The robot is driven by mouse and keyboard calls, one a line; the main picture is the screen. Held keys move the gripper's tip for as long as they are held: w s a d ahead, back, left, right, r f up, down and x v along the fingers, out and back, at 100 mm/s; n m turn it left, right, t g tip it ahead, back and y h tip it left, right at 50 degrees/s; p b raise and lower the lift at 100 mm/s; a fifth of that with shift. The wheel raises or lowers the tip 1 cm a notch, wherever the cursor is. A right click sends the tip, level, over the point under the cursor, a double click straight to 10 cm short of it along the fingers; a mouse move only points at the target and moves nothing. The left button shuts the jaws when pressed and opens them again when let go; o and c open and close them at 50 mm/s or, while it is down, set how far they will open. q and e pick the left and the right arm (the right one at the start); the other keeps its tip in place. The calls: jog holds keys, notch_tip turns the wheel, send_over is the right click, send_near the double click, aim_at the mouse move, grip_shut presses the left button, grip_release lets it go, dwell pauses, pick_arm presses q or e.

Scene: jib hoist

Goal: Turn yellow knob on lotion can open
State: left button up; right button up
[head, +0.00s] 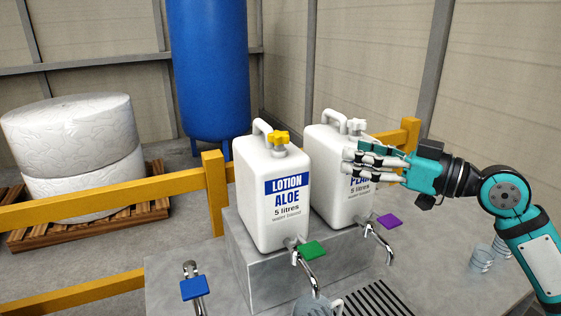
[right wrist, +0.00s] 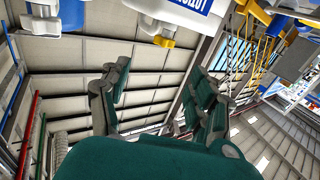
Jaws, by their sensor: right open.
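The white lotion can (head: 262,205) stands upright on a metal block, with a blue LOTION ALOE label. Its yellow knob (head: 278,138) sits on top, beside the handle. My right gripper (head: 348,155) is open and empty, to the right of the yellow knob and apart from it. It is in front of the second white can (head: 327,150) and hides part of its label. In the right wrist view, the open fingers (right wrist: 158,75) have nothing between them. The yellow knob (right wrist: 163,41) and part of the lotion can (right wrist: 172,8) show upside down beyond them. My left gripper is in neither view.
The second can has a pale knob (head: 356,126). Taps with green (head: 313,248), purple (head: 389,221) and blue (head: 194,288) levers stand in front. Clear cups (head: 482,258) are at the right. A yellow rail (head: 110,196) runs behind the metal block (head: 270,280).

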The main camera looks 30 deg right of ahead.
aim_at(288, 137)
jog(key=p+x, duration=0.2)
jog(key=x, duration=0.2)
jog(key=p+x, duration=0.2)
jog(key=x, duration=0.2)
jog(key=p+x, duration=0.2)
jog(key=x, duration=0.3)
jog(key=shift+a+r, duration=0.1)
jog(key=shift+r, duration=0.15)
jog(key=p+x, duration=0.2)
jog(key=x, duration=0.1)
jog(key=shift+a+f, duration=0.1)
jog(key=shift+a, duration=0.1)
jog(key=shift+w+a+f, duration=0.15)
jog(key=shift+w+a, duration=0.1)
jog(key=shift+w, duration=0.15)
